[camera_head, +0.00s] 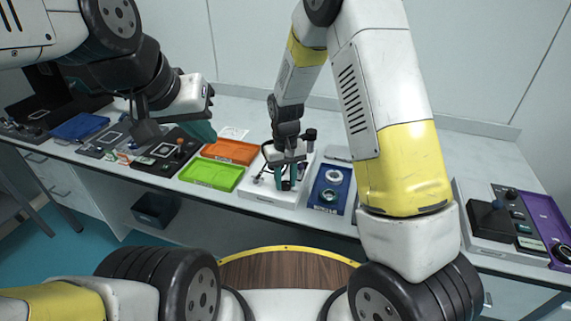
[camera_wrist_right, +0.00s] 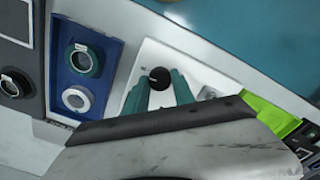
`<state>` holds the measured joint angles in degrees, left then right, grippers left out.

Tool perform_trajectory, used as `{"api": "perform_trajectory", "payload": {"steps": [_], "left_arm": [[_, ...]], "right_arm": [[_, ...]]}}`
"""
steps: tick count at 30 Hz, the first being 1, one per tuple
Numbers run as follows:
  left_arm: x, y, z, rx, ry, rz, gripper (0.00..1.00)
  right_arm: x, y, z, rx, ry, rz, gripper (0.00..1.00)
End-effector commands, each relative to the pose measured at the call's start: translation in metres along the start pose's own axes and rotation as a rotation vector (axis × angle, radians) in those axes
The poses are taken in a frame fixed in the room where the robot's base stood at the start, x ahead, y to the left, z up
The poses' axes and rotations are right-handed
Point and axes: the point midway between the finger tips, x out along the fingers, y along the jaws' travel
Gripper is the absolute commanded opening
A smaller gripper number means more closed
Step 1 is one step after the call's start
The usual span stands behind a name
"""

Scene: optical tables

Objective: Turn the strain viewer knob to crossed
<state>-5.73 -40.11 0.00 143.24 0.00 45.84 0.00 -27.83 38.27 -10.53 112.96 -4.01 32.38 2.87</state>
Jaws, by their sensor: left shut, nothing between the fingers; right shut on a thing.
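The strain viewer is a white device (camera_head: 262,197) on the bench between the green tray and the blue tray. Its black knob (camera_head: 286,186) is at the front, and the wrist view shows the round knob (camera_wrist_right: 160,76) with a small pale mark. My right gripper (camera_head: 286,181) points down at the knob, its teal fingers (camera_wrist_right: 160,90) on either side, shut on it. Which setting the knob has cannot be read. My left gripper (camera_head: 206,131) is shut and empty, held above the bench further left.
A green tray (camera_head: 211,175) and an orange tray (camera_head: 230,151) lie left of the viewer. A blue tray (camera_head: 328,207) with ringed round parts is close on its right. Black devices stand further left, and a dark joystick box (camera_head: 490,221) and purple tray (camera_head: 545,222) at the far right.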

Motion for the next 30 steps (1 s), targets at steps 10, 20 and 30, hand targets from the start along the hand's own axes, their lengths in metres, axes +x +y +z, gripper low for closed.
{"api": "perform_trajectory", "payload": {"steps": [10,20,30], "left_arm": [[0.0,0.0,0.0,0.0,0.0,0.0,0.0],[0.0,0.0,0.0,0.0,0.0,0.0,0.0],[0.0,0.0,0.0,0.0,0.0,0.0,0.0]], "right_arm": [[-0.0013,0.0002,-0.0014,0.083,0.004,0.0,0.0],[-0.0013,0.0003,-0.0015,0.09,0.004,-0.001,0.0],[-0.0006,0.0003,-0.0008,0.088,0.002,0.0,0.52]]}}
